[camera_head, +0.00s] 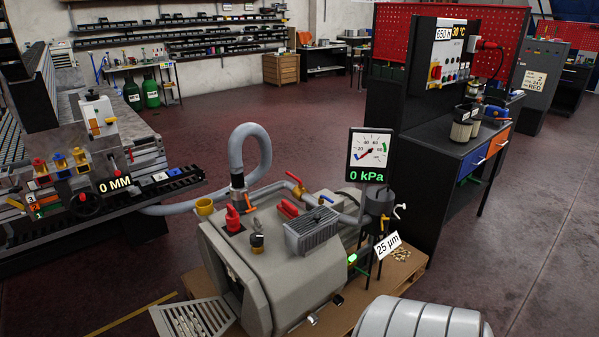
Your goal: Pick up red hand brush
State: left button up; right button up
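I cannot make out a red hand brush for certain. A small red object (288,208) lies on top of the grey vacuum pump, and its shape is too small to identify. Another red piece (233,218), upright, is on the pump's top at the foot of the grey hose. Neither of my grippers is in view.
The grey pump (245,255) stands on a wooden pallet (402,278), with a 0 kPa gauge (369,155) behind it. A machine table (60,250) is at left and a dark control bench (425,165) at right. Red floor (285,120) lies open behind.

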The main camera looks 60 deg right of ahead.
aim_at(286, 211)
jog(key=z, duration=1.9)
